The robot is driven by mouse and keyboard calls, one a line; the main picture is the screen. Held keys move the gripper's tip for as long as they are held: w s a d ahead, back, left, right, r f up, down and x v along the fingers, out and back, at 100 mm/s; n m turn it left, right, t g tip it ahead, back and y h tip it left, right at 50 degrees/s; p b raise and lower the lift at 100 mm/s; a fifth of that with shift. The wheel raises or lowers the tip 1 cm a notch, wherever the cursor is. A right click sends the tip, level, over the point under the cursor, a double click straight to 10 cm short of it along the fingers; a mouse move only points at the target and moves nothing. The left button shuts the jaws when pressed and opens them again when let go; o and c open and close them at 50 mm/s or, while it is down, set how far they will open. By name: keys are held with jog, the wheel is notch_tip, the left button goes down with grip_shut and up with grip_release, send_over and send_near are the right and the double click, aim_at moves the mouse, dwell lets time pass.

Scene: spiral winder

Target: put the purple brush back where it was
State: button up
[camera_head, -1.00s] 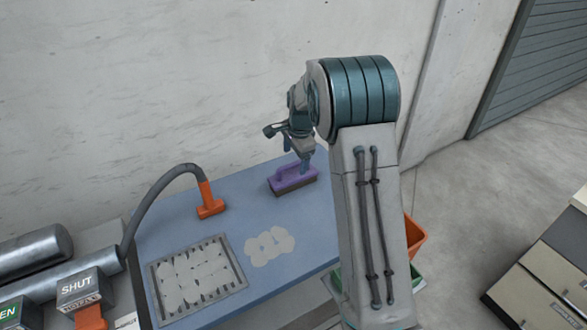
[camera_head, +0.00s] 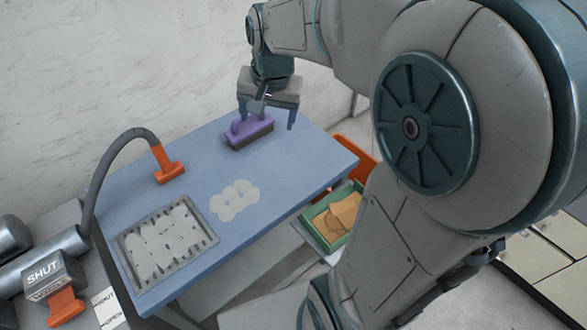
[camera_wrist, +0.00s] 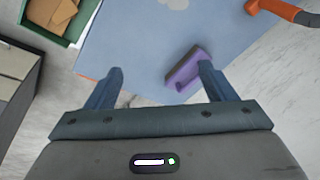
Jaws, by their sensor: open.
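The purple brush (camera_head: 249,131) stands bristles down on the blue table (camera_head: 290,165), near its far edge. In the wrist view the brush (camera_wrist: 187,68) shows just beyond my right-hand finger, and that finger partly overlaps it. My gripper (camera_head: 267,117) is open, with its fingers pointing down at the brush. In the head view one finger is at the brush's left end and the other is clear to its right. I cannot tell whether a finger touches the brush.
An orange nozzle (camera_head: 167,166) on a grey hose stands left on the table. A green crate (camera_head: 308,228) and an orange bin (camera_head: 352,150) are right of the table.

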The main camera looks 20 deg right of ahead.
jog(key=s+f+n, duration=0.2)
jog(key=s+n, duration=0.4)
jog(key=s, duration=0.8)
jog(key=shift+s, duration=0.25)
jog(key=shift+f, duration=0.1)
